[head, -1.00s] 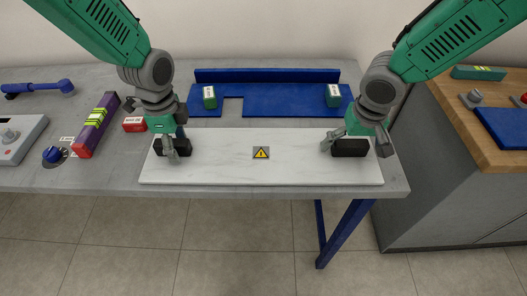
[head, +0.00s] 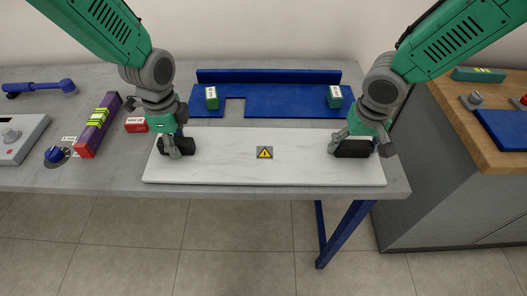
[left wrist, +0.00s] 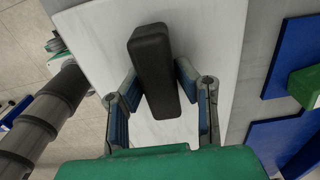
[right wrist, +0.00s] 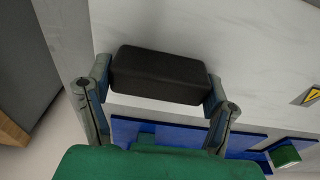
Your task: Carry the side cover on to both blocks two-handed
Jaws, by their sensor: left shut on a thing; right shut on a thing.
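The side cover (head: 225,168) is a long white panel with a yellow warning label (head: 265,153) and a black handle near each end. It lies flat at the table's front; whether it touches the tabletop I cannot tell. My left gripper (head: 176,146) is shut on the left black handle (left wrist: 154,62). My right gripper (head: 353,146) is shut on the right black handle (right wrist: 160,76). Two green-and-white blocks, the left block (head: 211,97) and the right block (head: 335,96), stand on the blue fixture (head: 285,100) behind the cover.
A purple bar (head: 98,125), a red box (head: 136,125) and a blue knob (head: 55,155) lie left of the cover. A wooden-topped cabinet (head: 460,95) stands to the right. The table's front edge runs just before the cover.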

